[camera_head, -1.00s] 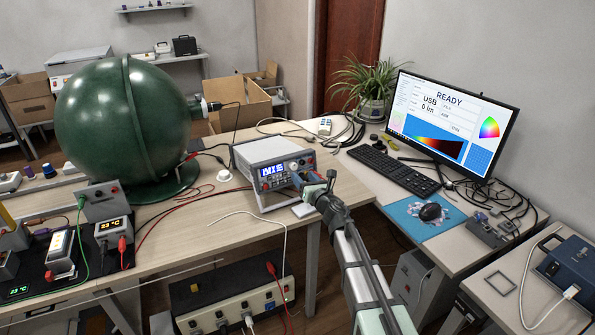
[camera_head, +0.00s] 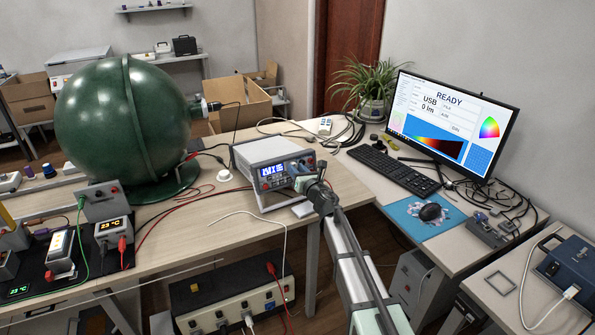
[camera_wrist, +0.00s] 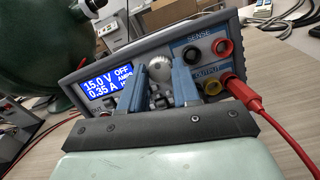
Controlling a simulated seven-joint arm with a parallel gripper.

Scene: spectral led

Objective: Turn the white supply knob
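The white supply knob (camera_wrist: 160,70) is on the front panel of the grey power supply (camera_head: 268,153), right of its blue display (camera_wrist: 107,86). The display reads 15.0 V, 0.35 A and OFF. My gripper (camera_wrist: 161,68) points at the panel with its two blue fingers apart, one on each side of the knob. I cannot tell whether either finger touches it.
Red, black and yellow sockets sit right of the knob, and a red plug (camera_wrist: 240,92) with its lead sticks out close to my right finger. A big green sphere (camera_head: 120,120) stands left of the supply. A keyboard (camera_head: 393,172) and monitor are to the right.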

